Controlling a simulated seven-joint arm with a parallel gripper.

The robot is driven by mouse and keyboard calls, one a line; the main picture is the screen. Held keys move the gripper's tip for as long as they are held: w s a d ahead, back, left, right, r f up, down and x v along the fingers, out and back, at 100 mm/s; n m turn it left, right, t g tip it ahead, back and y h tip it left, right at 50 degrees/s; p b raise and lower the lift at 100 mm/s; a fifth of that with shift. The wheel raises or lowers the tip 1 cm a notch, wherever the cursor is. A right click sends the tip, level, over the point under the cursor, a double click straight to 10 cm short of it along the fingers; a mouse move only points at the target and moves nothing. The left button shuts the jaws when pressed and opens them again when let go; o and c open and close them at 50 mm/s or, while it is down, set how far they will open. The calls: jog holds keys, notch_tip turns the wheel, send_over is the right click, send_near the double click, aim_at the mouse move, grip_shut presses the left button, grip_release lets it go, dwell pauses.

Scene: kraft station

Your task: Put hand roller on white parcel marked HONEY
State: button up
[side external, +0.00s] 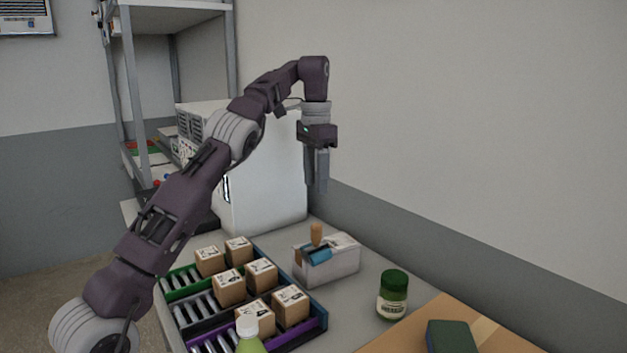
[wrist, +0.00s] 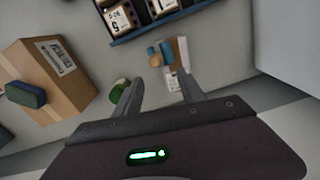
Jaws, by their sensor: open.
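My gripper (side external: 317,188) is open and empty, high above the bench, fingers pointing down. Its two fingers also show in the wrist view (wrist: 158,92). The handle sticks up. No HONEY marking is readable in either view.
A rack of colored lanes (side external: 215,310) with several small cartons (side external: 229,288) stands left of the parcel. A green-lidded jar (side external: 392,297) stands to its right. A large cardboard box (side external: 500,338) bears a dark green block (side external: 451,337). A wall rises behind the bench.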

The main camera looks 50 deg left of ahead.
jog(key=s+d+r+n+t, duration=0.2)
jog(key=s+d+r+t, duration=0.1)
jog(key=s+d+r, duration=0.8)
jog(key=s+d+f+t, duration=0.1)
jog(key=s+d+f, duration=0.2)
jog(key=s, duration=0.4)
jog(key=s+d+f, duration=0.4)
jog(key=s+f, duration=0.2)
jog(key=s, duration=0.1)
jog(key=s+d+f+t, duration=0.1)
jog(key=s+d+f, duration=0.2)
jog(key=s, duration=0.4)
jog(key=shift+s+d+f+t, duration=0.25)
jog(key=shift+d+f+t, duration=0.05)
jog(key=shift+f, duration=0.55)
jog(key=shift+o, duration=0.4)
